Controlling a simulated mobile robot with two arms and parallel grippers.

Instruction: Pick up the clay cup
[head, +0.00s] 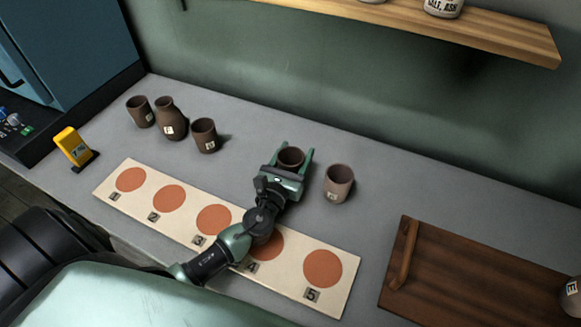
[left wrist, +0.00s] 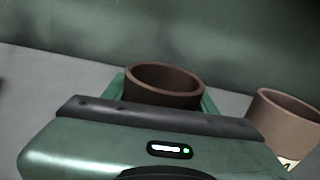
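A dark brown clay cup (head: 291,157) stands upright on the grey worktop, right of the middle. My left gripper (head: 294,160) reaches out to it with one green finger on each side. The fingers look spread around the cup, with little room between. In the left wrist view the cup (left wrist: 164,82) shows its rim and upper wall above the gripper body, which hides its lower part. A lighter brown labelled cup (head: 339,184) stands just right of the gripper, and also shows in the left wrist view (left wrist: 285,122). My right gripper is out of view.
A brown cup (head: 139,112), a labelled jug (head: 170,122) and another cup (head: 205,137) stand at the left. A pale board with numbered orange circles (head: 131,180) lies under my left arm. A wooden tray (head: 470,285) is at the right, and a shelf (head: 500,35) hangs above.

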